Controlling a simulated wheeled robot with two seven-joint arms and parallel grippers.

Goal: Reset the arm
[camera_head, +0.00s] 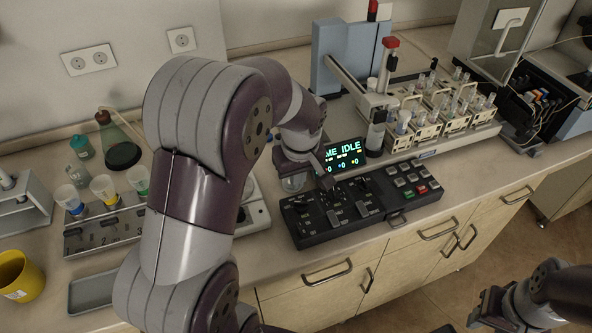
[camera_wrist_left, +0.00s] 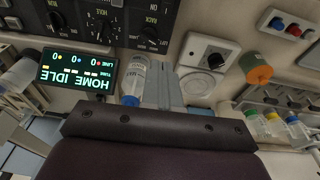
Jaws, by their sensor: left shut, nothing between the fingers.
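My left arm reaches in from the left over the bench, and my left gripper (camera_head: 327,181) hangs shut and empty just above the black control panel (camera_head: 318,227) with its knobs and switches. The arm hides part of the bench. The display (camera_head: 345,156) behind the gripper is partly covered; in the left wrist view the display (camera_wrist_left: 78,70) reads HOME IDLE. The arm of the sampling machine (camera_head: 352,86) stands behind the panel, beside racks of tubes (camera_head: 440,110). My right gripper (camera_head: 490,308) is low at the right, off the bench; its fingers are unclear.
A clear bottle (camera_wrist_left: 134,80) shows in the left wrist view. Drawers with handles (camera_head: 328,272) run along the bench front.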

